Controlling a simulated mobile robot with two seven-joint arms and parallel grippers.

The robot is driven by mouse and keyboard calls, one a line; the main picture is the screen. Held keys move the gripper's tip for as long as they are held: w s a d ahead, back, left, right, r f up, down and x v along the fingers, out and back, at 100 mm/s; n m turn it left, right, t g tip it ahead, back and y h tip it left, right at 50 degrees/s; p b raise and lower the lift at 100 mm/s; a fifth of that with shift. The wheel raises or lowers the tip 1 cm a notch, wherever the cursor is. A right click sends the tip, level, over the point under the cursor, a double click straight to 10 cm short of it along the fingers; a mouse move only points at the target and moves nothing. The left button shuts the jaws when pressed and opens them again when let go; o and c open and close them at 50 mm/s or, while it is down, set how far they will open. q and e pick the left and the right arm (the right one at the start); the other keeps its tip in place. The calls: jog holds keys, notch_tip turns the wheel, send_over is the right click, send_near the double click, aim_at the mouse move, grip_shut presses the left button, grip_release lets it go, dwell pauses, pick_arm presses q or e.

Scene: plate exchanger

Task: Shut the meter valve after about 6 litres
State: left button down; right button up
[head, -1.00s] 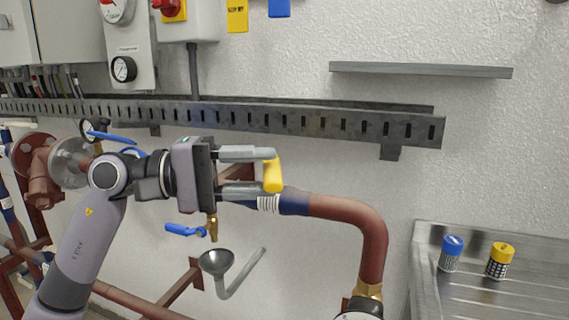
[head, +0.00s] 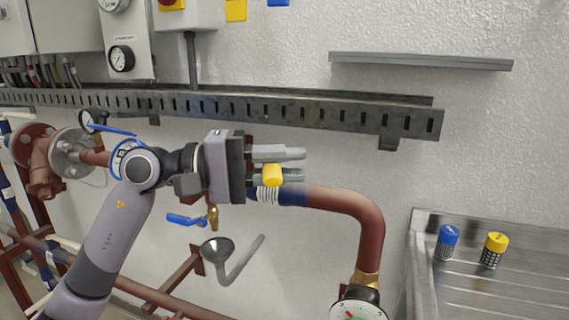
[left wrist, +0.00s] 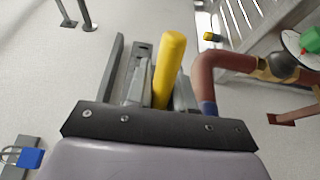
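A yellow valve handle (head: 272,175) sits beside the blue end of the red pipe. It also shows in the left wrist view (left wrist: 168,68), between my fingers. My left gripper (head: 280,164) is around the handle; its fingers look closed in on it. The far side of the grip and the valve body are hidden. A round dial with a white face and red and green marks (head: 357,311) stands below the pipe elbow, cut off by the lower edge; I cannot read it. In the left wrist view a dial (left wrist: 296,42) shows at the upper right. My right gripper is out of view.
A brass tap with a blue lever (head: 185,219) hangs above a grey funnel (head: 218,248). The red pipe (head: 345,204) bends down on the right. A slotted rail (head: 300,113) runs above my gripper. A metal drainer (head: 475,292) holds blue and yellow capped pots.

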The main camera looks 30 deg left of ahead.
pick_arm(q)
jog(key=g+b, duration=0.1)
jog(key=b, duration=0.1)
jog(key=a+m+h+b, duration=0.1)
jog(key=b, duration=0.1)
jog(key=shift+s+f+g, duration=0.3)
jog(key=shift+s+g, duration=0.1)
jog(key=m+g+b, duration=0.1)
jog(key=s+a+m+g+h+b, duration=0.1)
jog(key=b, duration=0.1)
jog(key=shift+a+r+g, duration=0.1)
jog(key=shift+a+g, duration=0.05)
jog(key=shift+g, duration=0.15)
jog(key=shift+s+a+r+m+g+h+b, duration=0.2)
jog(key=shift+a+m+g+h+b, duration=0.1)
jog(key=shift+m+g, duration=0.3)
jog(key=shift+s+a+r+m+g+h+b, duration=0.1)
jog(key=shift+s+a+m+g+h+b, duration=0.2)
jog(key=shift+g, duration=0.4)
jog(key=shift+w, duration=0.15)
jog(key=c, duration=1.1)
grip_release()
jog(key=shift+f, duration=0.1)
jog(key=shift+o, duration=0.2)
